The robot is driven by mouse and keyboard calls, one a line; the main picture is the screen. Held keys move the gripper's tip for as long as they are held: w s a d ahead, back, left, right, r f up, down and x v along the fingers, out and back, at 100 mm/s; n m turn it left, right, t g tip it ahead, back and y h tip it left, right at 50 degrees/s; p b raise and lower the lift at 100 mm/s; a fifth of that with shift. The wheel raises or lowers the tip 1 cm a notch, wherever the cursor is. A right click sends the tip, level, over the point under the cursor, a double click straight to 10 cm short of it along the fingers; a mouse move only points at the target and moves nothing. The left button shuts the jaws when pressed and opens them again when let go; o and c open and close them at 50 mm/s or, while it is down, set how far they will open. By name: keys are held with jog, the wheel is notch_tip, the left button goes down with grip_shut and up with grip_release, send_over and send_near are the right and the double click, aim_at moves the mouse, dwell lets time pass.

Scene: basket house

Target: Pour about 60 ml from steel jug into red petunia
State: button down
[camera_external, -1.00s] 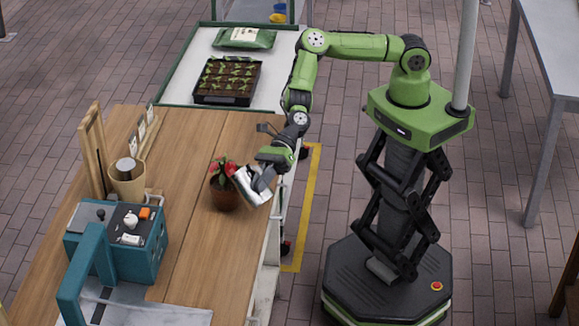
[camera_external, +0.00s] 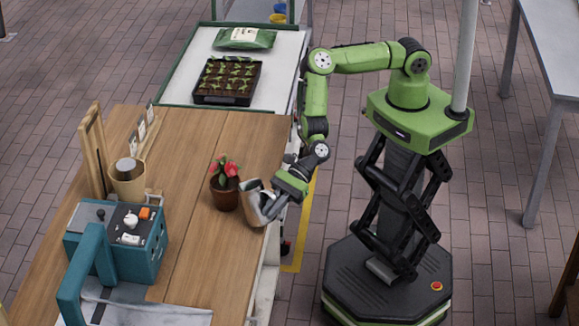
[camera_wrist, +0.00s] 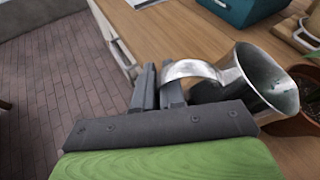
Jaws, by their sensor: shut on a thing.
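The steel jug (camera_external: 256,203) is held by my gripper (camera_external: 273,206) beside the red petunia, close to the table's right edge. It stands nearly upright, tilted a little. In the wrist view the fingers (camera_wrist: 160,88) are shut on the handle of the jug (camera_wrist: 225,88), and its open mouth and shiny inside show. The liquid level cannot be told. The red petunia (camera_external: 226,168) grows in a brown pot (camera_external: 225,194) just left of the jug. The pot also shows at the right edge of the wrist view (camera_wrist: 290,122). A small gap separates jug and pot in the external view.
A teal machine (camera_external: 118,240) and a tan pot (camera_external: 127,180) stand on the left of the wooden table (camera_external: 185,150). A seedling tray (camera_external: 228,80) and a green bag (camera_external: 244,38) lie on the far bench. The wood around the petunia is clear.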

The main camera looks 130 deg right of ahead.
jog(key=a+f+n+h, duration=0.2)
jog(key=f+n, duration=0.1)
jog(key=shift+s+a+f+t, duration=0.1)
jog(key=shift+s+a+t, duration=0.1)
jog(key=shift+a+t, duration=0.2)
dwell(2.0)
